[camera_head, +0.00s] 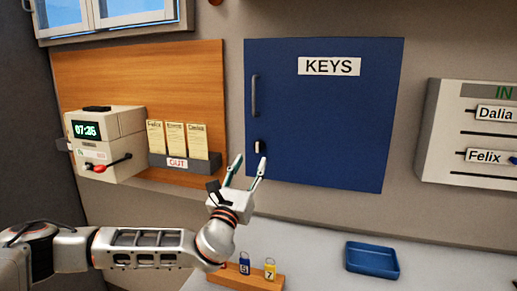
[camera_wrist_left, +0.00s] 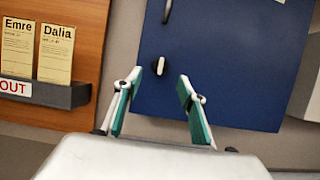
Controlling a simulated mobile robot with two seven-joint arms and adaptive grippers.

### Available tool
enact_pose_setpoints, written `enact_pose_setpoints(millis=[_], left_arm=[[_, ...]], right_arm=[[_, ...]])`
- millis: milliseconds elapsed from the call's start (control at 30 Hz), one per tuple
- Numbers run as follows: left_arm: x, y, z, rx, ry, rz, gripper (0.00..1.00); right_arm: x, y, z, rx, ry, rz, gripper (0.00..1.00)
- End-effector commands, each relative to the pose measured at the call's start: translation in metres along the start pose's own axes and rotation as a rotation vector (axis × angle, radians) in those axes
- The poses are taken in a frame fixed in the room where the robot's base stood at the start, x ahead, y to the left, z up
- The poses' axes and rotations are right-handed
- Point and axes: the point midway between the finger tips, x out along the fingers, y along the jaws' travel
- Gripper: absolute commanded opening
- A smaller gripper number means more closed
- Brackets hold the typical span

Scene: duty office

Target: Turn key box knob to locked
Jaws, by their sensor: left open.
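The blue key box (camera_head: 340,120), labelled KEYS, hangs on the wall with its door shut. Its small knob (camera_head: 258,146), whitish and dark, sits low near the door's left edge, under a vertical handle (camera_head: 254,95). In the left wrist view the knob (camera_wrist_left: 159,66) looks roughly upright, with its pale part in front. My left gripper (camera_head: 250,160) is open and empty just below the knob, fingers pointing up at it. In the left wrist view the knob shows between and beyond the fingertips (camera_wrist_left: 159,80), apart from them. My right gripper is not in view.
Left of the box, a wooden board (camera_head: 180,75) carries a clock machine (camera_head: 105,140) and an OUT card rack (camera_head: 185,161). An IN board (camera_head: 470,135) hangs at right. Below are a blue tray (camera_head: 372,261) and a wooden block (camera_head: 235,280) with tags.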

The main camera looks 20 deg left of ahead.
Motion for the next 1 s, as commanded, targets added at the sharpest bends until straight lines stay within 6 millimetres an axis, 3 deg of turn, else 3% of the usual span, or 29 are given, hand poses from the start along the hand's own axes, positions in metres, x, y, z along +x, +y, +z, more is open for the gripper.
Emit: enact_pose_setpoints(millis=[167,400,800,933,1000], left_arm=[[0.03,0.0,0.004,0.0,-0.005,0.001,0.4],[0.059,-0.001,0.003,-0.002,-0.003,0.001,0.4],[0.065,0.0,0.001,-0.004,-0.001,0.0,0.4],[0.065,0.0,0.001,-0.004,-0.001,0.001,0.07],[0.065,0.0,0.001,-0.004,-0.001,0.001,0.02]], right_arm=[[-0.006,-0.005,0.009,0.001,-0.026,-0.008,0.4],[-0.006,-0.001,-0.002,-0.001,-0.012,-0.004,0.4],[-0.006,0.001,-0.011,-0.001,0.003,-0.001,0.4],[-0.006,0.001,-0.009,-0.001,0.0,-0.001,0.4],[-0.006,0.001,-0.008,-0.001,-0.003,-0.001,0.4]])
